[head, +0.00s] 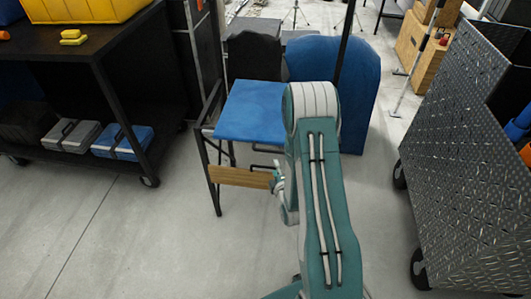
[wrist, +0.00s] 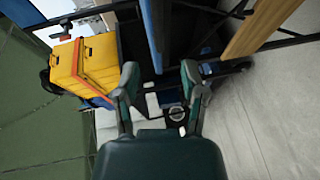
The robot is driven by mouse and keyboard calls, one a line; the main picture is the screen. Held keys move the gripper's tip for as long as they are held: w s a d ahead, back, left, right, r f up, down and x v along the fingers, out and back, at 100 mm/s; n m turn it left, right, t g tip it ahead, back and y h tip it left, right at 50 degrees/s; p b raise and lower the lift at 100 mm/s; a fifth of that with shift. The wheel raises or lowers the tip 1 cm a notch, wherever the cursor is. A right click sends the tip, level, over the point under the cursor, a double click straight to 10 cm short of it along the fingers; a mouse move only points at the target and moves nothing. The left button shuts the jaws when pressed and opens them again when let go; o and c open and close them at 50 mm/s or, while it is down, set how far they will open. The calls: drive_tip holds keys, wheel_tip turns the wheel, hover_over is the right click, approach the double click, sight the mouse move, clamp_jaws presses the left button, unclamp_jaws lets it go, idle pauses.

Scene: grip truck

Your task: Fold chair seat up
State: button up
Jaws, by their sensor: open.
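The folding chair's blue seat (head: 250,110) lies flat, folded down, in the black metal frame in the head view. A wooden slat (head: 238,178) crosses the frame low in front. My gripper (head: 278,180) is below the seat's level near the slat's right end, partly hidden by my arm. In the wrist view my gripper (wrist: 161,85) is open, with nothing between its fingers. A thin blue edge (wrist: 152,35), which looks like the seat, runs ahead of the fingers. The slat also shows at the upper right there (wrist: 258,25).
A dark cart (head: 75,55) with a yellow bin (head: 85,8) and toolboxes (head: 122,141) stands left. A metal-plated cart (head: 470,150) stands right. A blue rounded panel (head: 345,85) is behind the chair. The floor in front is clear.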

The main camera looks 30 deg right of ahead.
sight(270, 152)
drive_tip(key=x, duration=1)
drive_tip(key=shift+d, duration=0.1)
drive_tip(key=shift+d, duration=0.15)
clamp_jaws()
